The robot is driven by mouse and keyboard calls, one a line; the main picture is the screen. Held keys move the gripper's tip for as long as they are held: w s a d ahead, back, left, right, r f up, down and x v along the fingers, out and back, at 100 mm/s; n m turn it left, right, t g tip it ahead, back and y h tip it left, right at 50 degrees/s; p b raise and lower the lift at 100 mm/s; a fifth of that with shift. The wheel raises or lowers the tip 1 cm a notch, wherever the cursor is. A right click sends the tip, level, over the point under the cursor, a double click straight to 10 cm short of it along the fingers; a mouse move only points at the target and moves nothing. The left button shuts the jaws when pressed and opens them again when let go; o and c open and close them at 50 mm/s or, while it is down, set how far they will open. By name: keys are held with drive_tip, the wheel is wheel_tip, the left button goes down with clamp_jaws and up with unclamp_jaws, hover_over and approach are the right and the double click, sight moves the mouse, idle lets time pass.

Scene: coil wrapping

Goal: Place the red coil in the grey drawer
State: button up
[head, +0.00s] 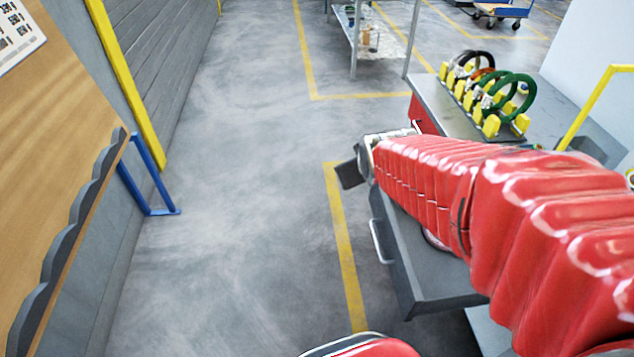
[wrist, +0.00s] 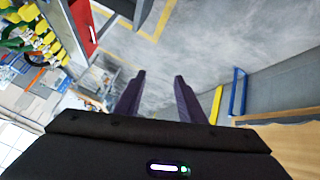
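The grey drawer (head: 440,284) stands pulled out below my red-sleeved arm in the head view. A small reddish curved edge (head: 435,241) shows inside it, beside the arm; it looks like part of the red coil, but most of it is hidden. My gripper (head: 347,174) is over the floor, left of the drawer. In the wrist view my gripper (wrist: 160,78) has its two dark fingers apart, with only floor between them. A red-orange coil (head: 486,75) also shows among the coils on the rack.
A rack with yellow holders (head: 491,126) carries black and green coils on the bench at upper right. A blue bracket (head: 148,185) and a wooden board (head: 50,150) are at left. A shelf (head: 380,45) stands at the back. The middle floor is clear.

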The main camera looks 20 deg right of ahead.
drive_tip(key=s+a+r+m+g+y, duration=0.1)
drive_tip(key=s+a+r, duration=0.3)
drive_tip(key=s+a, duration=0.8)
drive_tip(key=s+g+y, duration=0.1)
drive_tip(key=s, duration=0.2)
drive_tip(key=shift+s+r+g+y, duration=0.3)
drive_tip(key=shift+s+r, duration=0.05)
drive_tip(key=shift+r, duration=0.05)
drive_tip(key=shift+a, duration=0.1)
drive_tip(key=shift+c, duration=0.6)
